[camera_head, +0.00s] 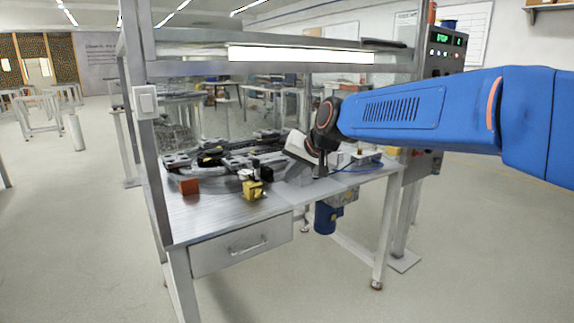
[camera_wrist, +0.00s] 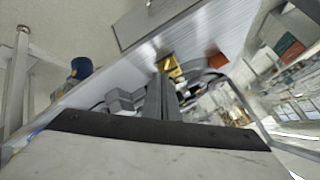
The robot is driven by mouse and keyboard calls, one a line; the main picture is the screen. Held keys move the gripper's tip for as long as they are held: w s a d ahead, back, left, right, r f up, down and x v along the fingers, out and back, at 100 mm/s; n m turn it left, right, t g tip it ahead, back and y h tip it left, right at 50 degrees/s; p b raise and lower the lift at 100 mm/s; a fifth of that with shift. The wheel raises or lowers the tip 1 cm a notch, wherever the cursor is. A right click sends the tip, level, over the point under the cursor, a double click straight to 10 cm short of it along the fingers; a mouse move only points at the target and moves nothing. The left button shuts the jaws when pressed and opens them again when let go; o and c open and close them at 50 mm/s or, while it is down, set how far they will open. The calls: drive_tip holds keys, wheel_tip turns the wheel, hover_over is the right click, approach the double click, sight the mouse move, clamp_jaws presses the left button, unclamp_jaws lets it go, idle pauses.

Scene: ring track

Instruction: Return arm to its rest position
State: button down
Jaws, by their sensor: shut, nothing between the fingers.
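My blue arm (camera_head: 395,108) reaches in from the right in the head view and ends above the right part of the metal workbench (camera_head: 222,209). My gripper (camera_head: 320,167) points down there, small and partly merged with the dark parts behind it. In the wrist view my gripper (camera_wrist: 161,92) shows its dark fingers together with nothing between them. A yellow block (camera_head: 252,190) stands on the bench to the left of my gripper; it also shows in the wrist view (camera_wrist: 171,67), beyond the fingertips.
An orange-red block (camera_head: 188,186) lies on the bench's left side. A ring track (camera_head: 235,153) with dark parts fills the back. Grey blocks (camera_head: 300,176) and a blue cable (camera_head: 357,167) lie near my gripper. Frame posts and a lit shelf (camera_head: 300,54) enclose the bench. Floor in front is clear.

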drive_tip(key=s+d+f+h, duration=0.2)
drive_tip(key=s+d+f, duration=0.1)
drive_tip(key=s+d, duration=0.6)
drive_tip(key=s+d+f+h, duration=0.1)
drive_tip(key=s+d+f, duration=0.2)
drive_tip(key=s+d, duration=0.65)
drive_tip(key=s+d+f, duration=0.3)
drive_tip(key=s, duration=0.3)
drive_tip(key=s+d+f+g+h, duration=0.1)
drive_tip(key=s+d+f, duration=0.2)
drive_tip(key=s, duration=0.3)
drive_tip(key=s+d+f+n+g+h, duration=0.1)
drive_tip(key=s+d+f, duration=0.3)
drive_tip(key=s+f, duration=0.1)
drive_tip(key=shift+s+f, duration=0.25)
drive_tip(key=shift+s, duration=0.2)
drive_tip(key=shift+a, duration=0.1)
